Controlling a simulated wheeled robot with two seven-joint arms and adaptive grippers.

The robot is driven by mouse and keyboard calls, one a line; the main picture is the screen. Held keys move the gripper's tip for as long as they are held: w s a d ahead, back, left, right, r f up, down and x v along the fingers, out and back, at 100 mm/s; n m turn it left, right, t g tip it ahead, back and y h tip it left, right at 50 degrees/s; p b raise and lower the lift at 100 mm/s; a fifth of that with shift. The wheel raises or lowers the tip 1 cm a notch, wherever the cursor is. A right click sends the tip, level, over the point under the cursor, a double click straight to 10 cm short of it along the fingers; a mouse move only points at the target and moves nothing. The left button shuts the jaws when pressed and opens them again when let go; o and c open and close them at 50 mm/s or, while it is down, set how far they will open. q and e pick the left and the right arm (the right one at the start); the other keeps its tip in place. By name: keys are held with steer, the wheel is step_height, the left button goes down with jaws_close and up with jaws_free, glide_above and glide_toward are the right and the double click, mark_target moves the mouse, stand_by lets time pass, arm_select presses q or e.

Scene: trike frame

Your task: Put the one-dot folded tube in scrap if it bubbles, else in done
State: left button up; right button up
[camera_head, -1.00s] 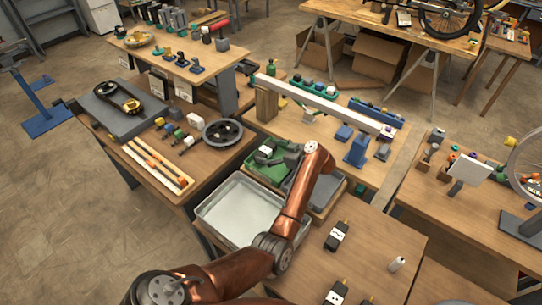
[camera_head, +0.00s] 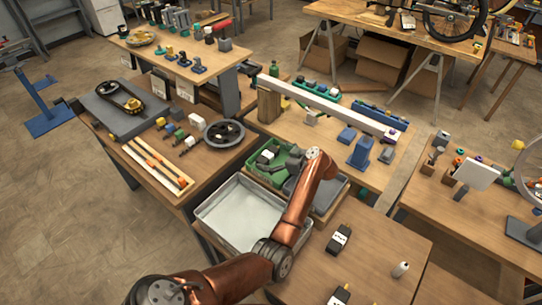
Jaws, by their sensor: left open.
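My left arm comes in from the bottom left and bends over the pale shallow basin (camera_head: 206,208). A dark grey bin (camera_head: 335,193) stands to the right, partly behind my arm. I cannot make out a folded tube or its dots, and no bubbles are visible in the basin. My right gripper is not in view.
Two black items with white labels (camera_head: 338,238) and a white bottle (camera_head: 401,269) are on the front table. A long pale beam (camera_head: 330,106) and blue blocks (camera_head: 360,152) stand behind the bins. A black wheel (camera_head: 224,133) lies on the left table. The front table's middle is mostly clear.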

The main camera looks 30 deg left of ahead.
arm_select(q)
steer(key=shift+r, duration=0.25)
steer(key=p+v, duration=0.1)
steer(key=v, duration=1)
steer(key=shift+d+p, duration=0.2)
steer(key=shift+p, duration=0.15)
steer(key=shift+d+r, duration=0.15)
steer(key=shift+d, duration=0.15)
